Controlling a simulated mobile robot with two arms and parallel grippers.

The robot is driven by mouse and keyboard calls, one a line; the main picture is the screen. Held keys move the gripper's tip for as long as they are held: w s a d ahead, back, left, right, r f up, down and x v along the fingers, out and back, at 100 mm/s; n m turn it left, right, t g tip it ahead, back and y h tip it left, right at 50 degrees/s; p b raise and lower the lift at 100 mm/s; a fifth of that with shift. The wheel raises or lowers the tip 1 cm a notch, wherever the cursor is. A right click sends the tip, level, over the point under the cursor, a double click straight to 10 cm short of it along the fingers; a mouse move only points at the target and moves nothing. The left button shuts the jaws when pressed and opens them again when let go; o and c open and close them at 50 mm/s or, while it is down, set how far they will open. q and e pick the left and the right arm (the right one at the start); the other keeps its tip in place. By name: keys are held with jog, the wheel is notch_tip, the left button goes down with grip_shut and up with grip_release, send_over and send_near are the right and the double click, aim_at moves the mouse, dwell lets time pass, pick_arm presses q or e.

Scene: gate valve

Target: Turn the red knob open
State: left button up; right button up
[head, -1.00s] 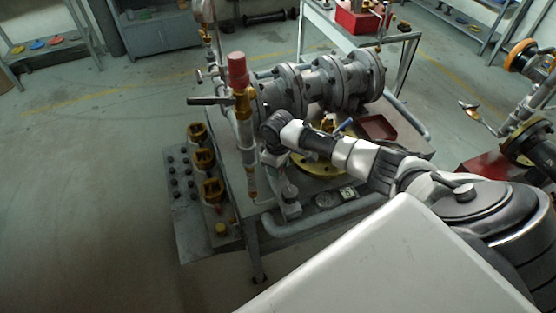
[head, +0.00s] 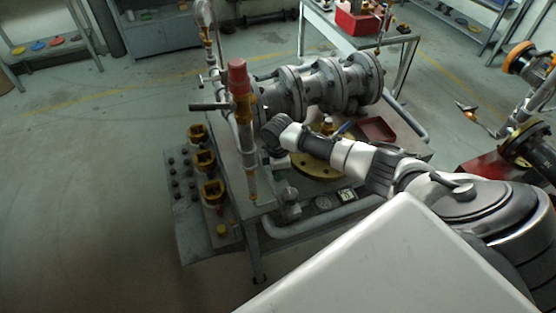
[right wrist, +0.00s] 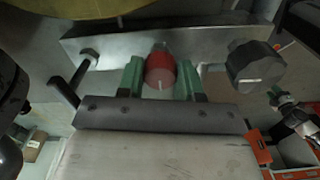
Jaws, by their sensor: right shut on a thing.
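The red knob (right wrist: 160,68) is a small round knob with a pale line on its face, on a grey metal bar (right wrist: 210,46) in the right wrist view. My right gripper (right wrist: 160,84) has a green finger on each side of it and is shut on it. In the head view my right arm reaches across the valve bench (head: 262,228), with its hand low at the bench's front. The red knob cannot be made out there. My left gripper is not in view.
A black knob (right wrist: 254,66) sits right of the red knob on the same bar, and a black bent handle (right wrist: 72,84) sits left. The head view shows a vertical pipe with a red cap (head: 237,76), a big flanged grey valve (head: 318,85) and open floor at left.

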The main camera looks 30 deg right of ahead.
dwell(0.3)
jog(key=o, duration=0.9)
notch_tip(320, 180, up, 11)
jog(key=shift+f+b, duration=0.1)
jog(key=shift+b, duration=0.5)
